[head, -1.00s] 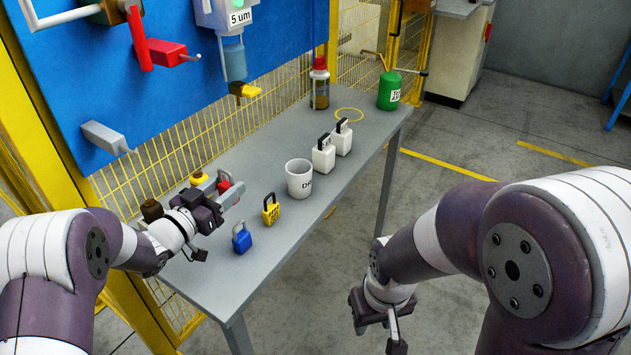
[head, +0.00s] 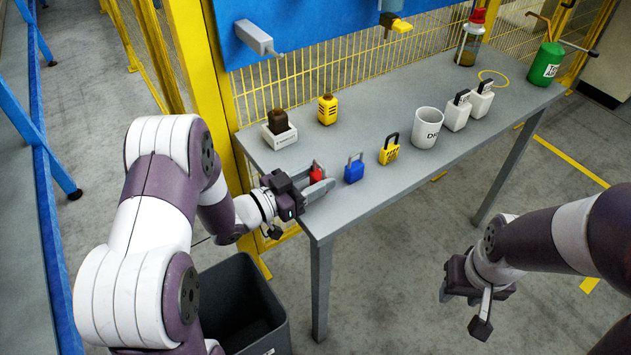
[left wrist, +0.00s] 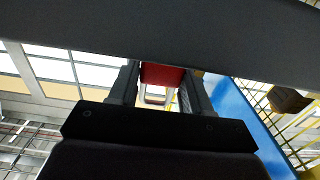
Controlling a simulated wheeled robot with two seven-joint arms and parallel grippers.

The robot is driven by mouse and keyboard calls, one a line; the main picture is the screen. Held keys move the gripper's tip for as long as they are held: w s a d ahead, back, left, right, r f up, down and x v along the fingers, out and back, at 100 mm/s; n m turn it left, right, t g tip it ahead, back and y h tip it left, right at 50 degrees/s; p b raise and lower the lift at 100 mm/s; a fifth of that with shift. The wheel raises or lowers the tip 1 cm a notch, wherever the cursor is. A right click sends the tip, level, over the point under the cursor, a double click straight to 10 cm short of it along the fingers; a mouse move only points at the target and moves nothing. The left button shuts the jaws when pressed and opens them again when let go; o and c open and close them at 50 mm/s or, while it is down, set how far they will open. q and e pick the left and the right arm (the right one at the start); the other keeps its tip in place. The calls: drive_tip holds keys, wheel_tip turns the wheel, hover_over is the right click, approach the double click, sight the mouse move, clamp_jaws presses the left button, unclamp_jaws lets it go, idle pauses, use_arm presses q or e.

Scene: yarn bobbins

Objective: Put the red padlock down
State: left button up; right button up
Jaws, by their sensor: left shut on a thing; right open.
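A red padlock (head: 316,174) is between the fingers of my left gripper (head: 318,184), at the near left end of the grey table (head: 375,195). The gripper is shut on it. In the left wrist view the padlock's red body (left wrist: 162,75) shows between the two dark fingers. Whether its underside touches the table top cannot be told. A blue padlock (head: 354,169) stands just right of the gripper, and a yellow padlock (head: 389,150) farther right. My right gripper (head: 483,310) is open and empty, off the table at the lower right.
A brown-topped white block (head: 280,131) and a yellow block (head: 327,110) stand at the back left. A dark bin (head: 240,300) is on the floor.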

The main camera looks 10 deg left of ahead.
use_arm(q)
drive_tip(key=shift+f, duration=0.5)
drive_tip(key=shift+f, duration=0.1)
drive_tip(key=o, duration=1.1)
drive_tip(key=shift+a+r, duration=0.1)
drive_tip(key=shift+r, duration=0.1)
drive_tip(key=v, duration=1.2)
